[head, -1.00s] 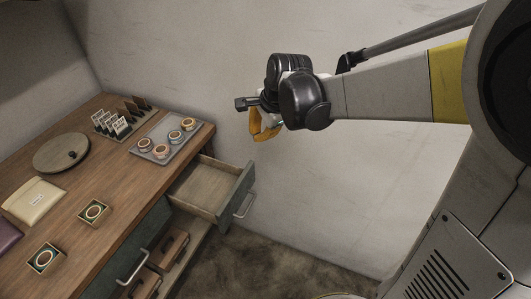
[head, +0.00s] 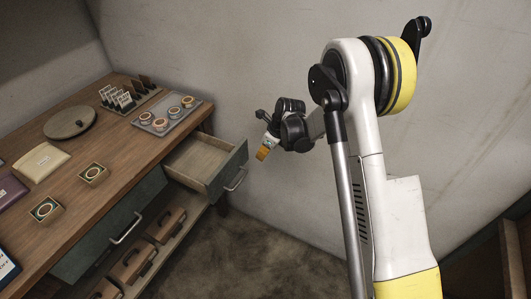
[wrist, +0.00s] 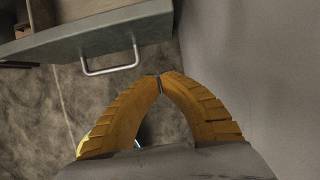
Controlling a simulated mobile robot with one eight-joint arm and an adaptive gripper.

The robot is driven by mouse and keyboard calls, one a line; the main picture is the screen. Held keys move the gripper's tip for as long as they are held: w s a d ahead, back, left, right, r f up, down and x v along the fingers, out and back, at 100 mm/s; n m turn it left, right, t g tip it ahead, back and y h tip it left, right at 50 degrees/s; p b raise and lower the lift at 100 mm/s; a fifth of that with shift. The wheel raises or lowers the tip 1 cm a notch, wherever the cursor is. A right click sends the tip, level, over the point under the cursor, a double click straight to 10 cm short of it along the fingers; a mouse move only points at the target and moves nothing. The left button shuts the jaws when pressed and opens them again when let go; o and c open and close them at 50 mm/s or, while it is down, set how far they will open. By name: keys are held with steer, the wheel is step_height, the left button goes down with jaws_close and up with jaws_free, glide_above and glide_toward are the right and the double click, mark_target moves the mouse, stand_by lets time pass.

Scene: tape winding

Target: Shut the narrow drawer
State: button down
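The narrow drawer (head: 194,165) stands pulled out at the right end of the wooden desk. Its inside looks empty. Its grey-green front (head: 229,171) carries a metal bar handle (head: 237,180). In the wrist view the drawer front (wrist: 85,42) and its handle (wrist: 112,68) lie ahead, at the upper left. My gripper (head: 262,154) is in the air to the right of the drawer front, apart from it. In the wrist view the yellow fingers of my gripper (wrist: 160,82) meet at their tips with nothing between them.
A wider drawer front (head: 110,235) is to the left, above a shelf with wooden boxes (head: 167,224). A grey tray of round pieces (head: 167,114) sits on the desk (head: 115,145) above the open drawer. A wall (head: 245,60) runs close behind. The floor (head: 250,255) before the drawer is clear.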

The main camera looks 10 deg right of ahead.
steer(key=w+a+f+b, duration=0.2)
steer(key=w+a+f, duration=0.1)
steer(key=a, duration=0.1)
steer(key=shift+w+f, duration=0.15)
steer(key=shift+a, duration=0.1)
